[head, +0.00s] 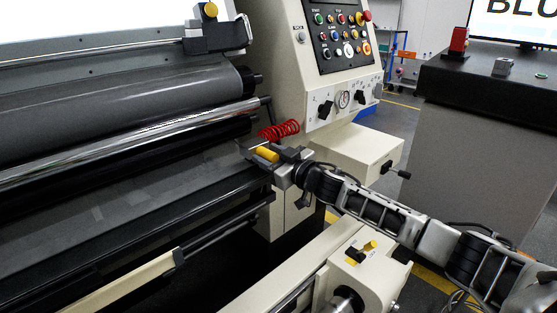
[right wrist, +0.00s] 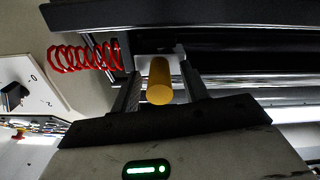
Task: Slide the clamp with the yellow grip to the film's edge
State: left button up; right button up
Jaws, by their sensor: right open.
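The clamp's yellow grip (head: 267,154) is at the right end of the machine's dark lower rail in the head view. In the right wrist view the yellow grip (right wrist: 160,84) points toward the camera, in front of a pale metal block (right wrist: 153,62). My right gripper (head: 272,158) is at this clamp, its fingers (right wrist: 161,90) on either side of the grip. The jaws are open, with a narrow gap visible on each side. A dark grey sheet, seemingly the film (head: 110,203), spans the machine to the left; its exact edge is hard to make out. My left gripper is not in view.
Another yellow knob (head: 210,10) sits on an upper rail fitting. A red coiled hose (head: 279,130) hangs close behind my right gripper. The control panel (head: 340,35) rises behind it. Shiny rollers (head: 130,138) run left. A dark-topped cabinet (head: 490,85) stands at right.

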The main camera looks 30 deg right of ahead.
pick_arm(q)
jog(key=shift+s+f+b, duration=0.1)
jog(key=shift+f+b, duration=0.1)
jog(key=shift+b, duration=0.35)
pick_arm(e)
jog(key=v, duration=1.5)
jog(key=shift+s, duration=0.4)
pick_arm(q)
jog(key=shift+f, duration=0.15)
pick_arm(e)
jog(key=shift+d, duration=0.15)
jog(key=s+a+f+m+g+h+p, duration=0.1)
jog(key=s+a+f+g, duration=0.1)
jog(key=s+a+f, duration=0.45)
jog(key=s+a+f+m+g+p, duration=0.1)
jog(key=s+a+f+g, duration=0.2)
jog(key=f, duration=0.7)
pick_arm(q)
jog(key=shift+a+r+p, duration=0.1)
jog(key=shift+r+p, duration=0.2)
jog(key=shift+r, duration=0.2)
pick_arm(e)
jog(key=s+a+f+g, duration=0.2)
jog(key=s+a+f, duration=0.2)
jog(key=s+a, duration=0.5)
jog(key=a, duration=0.4)
jog(key=shift+s+a+m, duration=0.3)
jog(key=shift+s+a, duration=0.05)
